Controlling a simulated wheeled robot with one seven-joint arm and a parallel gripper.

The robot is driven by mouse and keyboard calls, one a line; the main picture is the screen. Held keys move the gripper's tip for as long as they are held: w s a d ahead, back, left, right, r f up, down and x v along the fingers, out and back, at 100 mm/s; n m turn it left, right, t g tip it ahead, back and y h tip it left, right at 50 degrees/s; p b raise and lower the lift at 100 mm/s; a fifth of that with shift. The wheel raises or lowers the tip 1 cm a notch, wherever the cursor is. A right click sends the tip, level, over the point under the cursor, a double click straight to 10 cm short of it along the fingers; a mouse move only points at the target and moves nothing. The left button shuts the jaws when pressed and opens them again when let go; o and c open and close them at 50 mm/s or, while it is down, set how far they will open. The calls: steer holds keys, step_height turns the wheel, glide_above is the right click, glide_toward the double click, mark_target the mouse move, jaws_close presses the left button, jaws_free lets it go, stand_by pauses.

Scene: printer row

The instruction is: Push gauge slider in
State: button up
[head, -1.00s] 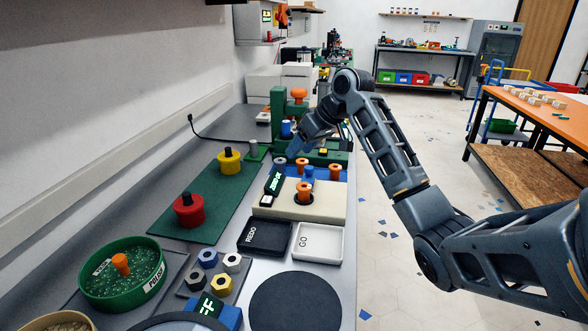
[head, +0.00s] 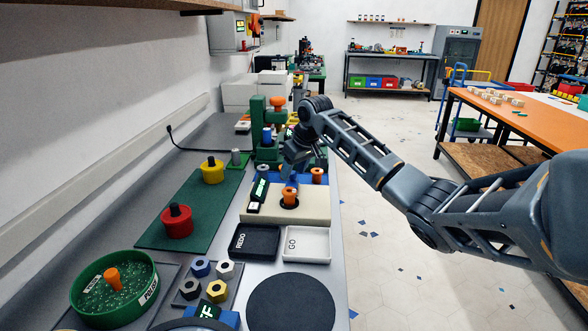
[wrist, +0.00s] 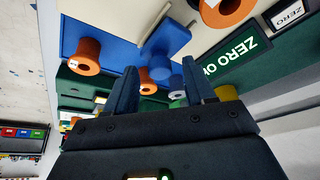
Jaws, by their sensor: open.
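The gauge is a cream block (head: 316,205) with a blue bed behind it and a small display reading "ZERO OK" (wrist: 236,50). In the wrist view a blue slider with a round knob (wrist: 160,64) sits on the blue bed (wrist: 112,55). My gripper (wrist: 160,68) is open, its two dark blue fingers on either side of the knob in that view. I cannot tell whether either finger touches it. In the head view my gripper (head: 291,160) is over the blue bed and hides much of the slider.
Orange knobs stand around the slider; one is on the cream block (head: 290,194), another at the bed's right (head: 317,175). A green press (head: 257,125) rises behind. REDO (head: 254,242) and GO (head: 307,244) trays lie in front. Red and yellow knobs stand on a green mat at left.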

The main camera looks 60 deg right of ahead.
steer(key=shift+f, duration=0.1)
jaws_close()
stand_by(0.5)
